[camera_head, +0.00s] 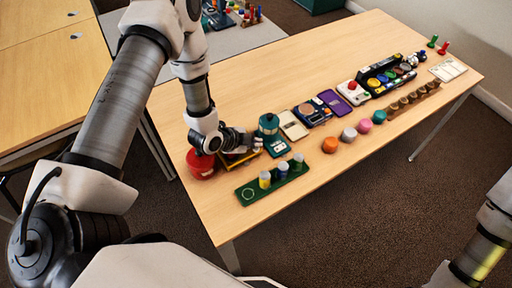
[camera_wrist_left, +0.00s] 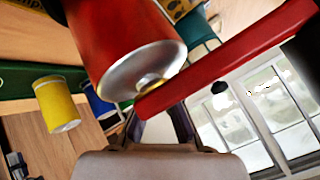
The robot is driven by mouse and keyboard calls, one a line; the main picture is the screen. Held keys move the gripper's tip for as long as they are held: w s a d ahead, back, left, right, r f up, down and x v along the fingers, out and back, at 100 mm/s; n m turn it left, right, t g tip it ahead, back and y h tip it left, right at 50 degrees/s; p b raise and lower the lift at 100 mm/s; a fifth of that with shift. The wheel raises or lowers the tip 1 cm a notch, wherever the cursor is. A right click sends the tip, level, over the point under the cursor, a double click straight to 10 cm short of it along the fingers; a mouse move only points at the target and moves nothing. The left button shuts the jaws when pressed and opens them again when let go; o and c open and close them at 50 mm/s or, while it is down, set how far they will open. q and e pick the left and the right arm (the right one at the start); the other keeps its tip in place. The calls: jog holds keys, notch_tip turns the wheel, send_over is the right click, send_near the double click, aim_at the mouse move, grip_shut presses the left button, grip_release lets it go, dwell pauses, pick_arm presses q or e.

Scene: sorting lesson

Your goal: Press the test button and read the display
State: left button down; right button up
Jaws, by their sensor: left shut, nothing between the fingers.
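My left gripper (camera_head: 247,145) is shut and empty, low over the table's near left end beside a red round object (camera_head: 200,164). Its fingers also show in the left wrist view (camera_wrist_left: 163,128), just below a red cylinder (camera_wrist_left: 128,45) with a silver end and a red bar (camera_wrist_left: 230,58). I cannot tell whether they touch. A white box with a red button (camera_head: 352,91) stands farther along the table. A teal device (camera_head: 269,127) stands just right of the gripper. No display is readable, and I cannot tell which button is the test button. My right gripper is out of view.
A green tray (camera_head: 247,195) with several small cylinders lies at the table's near edge. Coloured round pieces such as an orange one (camera_head: 330,145) lie to its right. A purple case (camera_head: 333,102) and a wooden holder (camera_head: 416,98) stand farther right. The table's back side is clear.

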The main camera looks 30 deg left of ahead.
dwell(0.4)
pick_arm(q)
jog(key=shift+f, duration=0.45)
jog(key=shift+f+b, duration=0.15)
jog(key=shift+b, duration=0.25)
jog(key=shift+s+d+f+b, duration=0.15)
jog(key=shift+s+f+b, duration=0.25)
jog(key=shift+f, duration=0.2)
dwell(0.7)
jog(key=shift+w+r+p, duration=0.2)
jog(key=shift+r+p, duration=0.4)
jog(key=shift+p, duration=0.15)
jog(key=shift+a+r, duration=0.15)
jog(key=shift+a, duration=0.25)
